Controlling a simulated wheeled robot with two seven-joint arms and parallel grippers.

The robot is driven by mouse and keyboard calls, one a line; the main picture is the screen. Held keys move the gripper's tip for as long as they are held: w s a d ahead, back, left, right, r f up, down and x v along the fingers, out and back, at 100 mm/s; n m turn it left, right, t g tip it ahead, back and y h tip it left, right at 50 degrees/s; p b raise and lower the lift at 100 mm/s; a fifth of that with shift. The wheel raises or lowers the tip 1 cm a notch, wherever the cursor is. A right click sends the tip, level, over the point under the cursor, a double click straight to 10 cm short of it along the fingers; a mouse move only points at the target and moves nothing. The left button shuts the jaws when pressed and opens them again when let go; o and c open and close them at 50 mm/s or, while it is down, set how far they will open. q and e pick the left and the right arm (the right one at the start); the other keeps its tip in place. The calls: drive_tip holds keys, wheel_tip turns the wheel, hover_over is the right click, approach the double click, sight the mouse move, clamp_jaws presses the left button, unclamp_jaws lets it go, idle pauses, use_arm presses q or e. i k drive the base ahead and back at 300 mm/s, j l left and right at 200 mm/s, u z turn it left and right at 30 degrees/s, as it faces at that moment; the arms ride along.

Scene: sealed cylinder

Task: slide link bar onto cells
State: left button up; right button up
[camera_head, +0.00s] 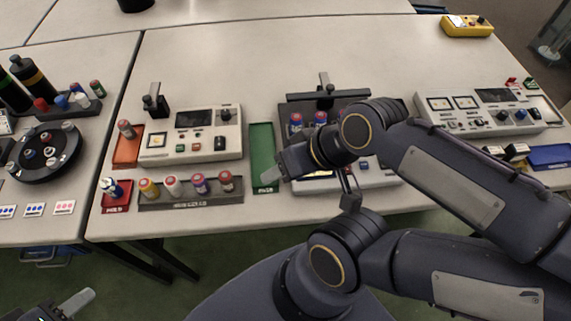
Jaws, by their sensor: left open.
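A dark bar with an upright grip (328,97), which looks like the link bar, lies crosswise at the back of a dark holder. Just in front of it stand two blue-and-red cells (296,123) (320,118). The bar looks to be behind the cells; whether it touches them is unclear. My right arm hides the holder's right side. My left gripper (70,304) is open at the bottom left edge, partly cut off and far from the bar. My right gripper (277,171) is over the green tray, left of the holder; its jaw gap is hidden.
A green tray (262,142) lies left of the holder. A tester (190,135) and a rack of several cells (190,198) are further left, with a red tray (116,195). Another instrument (480,112) stands right.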

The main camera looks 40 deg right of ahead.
sight(328, 92)
drive_tip(key=k+z, duration=0.2)
drive_tip(key=k, duration=0.3)
drive_tip(key=z, duration=0.8)
drive_tip(key=l, duration=0.1)
drive_tip(key=i+u, duration=0.05)
